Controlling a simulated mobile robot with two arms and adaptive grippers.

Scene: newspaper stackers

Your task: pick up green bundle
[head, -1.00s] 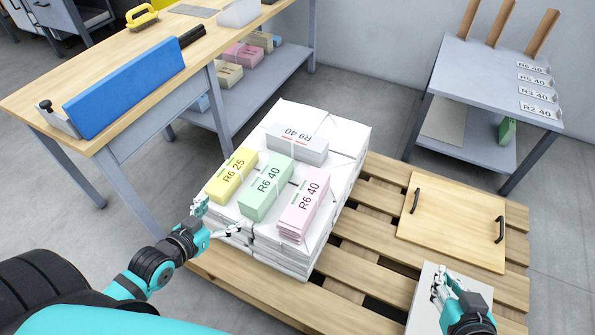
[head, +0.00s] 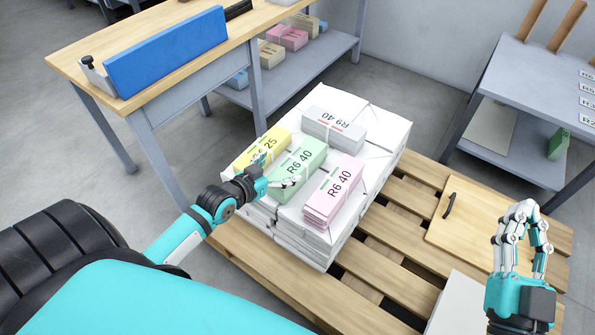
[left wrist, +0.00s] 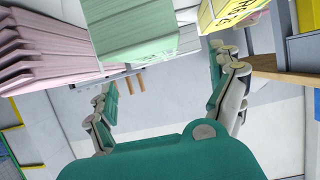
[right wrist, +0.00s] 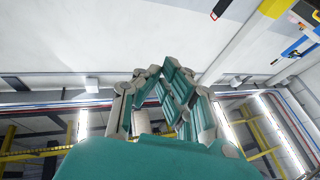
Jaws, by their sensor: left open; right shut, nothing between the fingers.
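The green bundle (head: 302,166), marked R6 40, lies on top of the white paper stack (head: 379,133), between the yellow bundle (head: 272,141) and the pink bundle (head: 335,190). My left gripper (head: 279,172) is open and empty at the near end of the green bundle, one finger beside the yellow bundle and one over the green bundle's near edge. In the left wrist view the green bundle (left wrist: 130,32) is just beyond the open left fingers (left wrist: 165,68); contact cannot be told. My right gripper (head: 527,209) is shut and empty, pointing up at the right.
A grey bundle (head: 334,130) lies behind on the same stack. The stack stands on a wooden pallet (head: 390,246) with a handled wooden board (head: 484,222). A workbench (head: 75,58) is at left, a grey shelf table (head: 540,88) at right.

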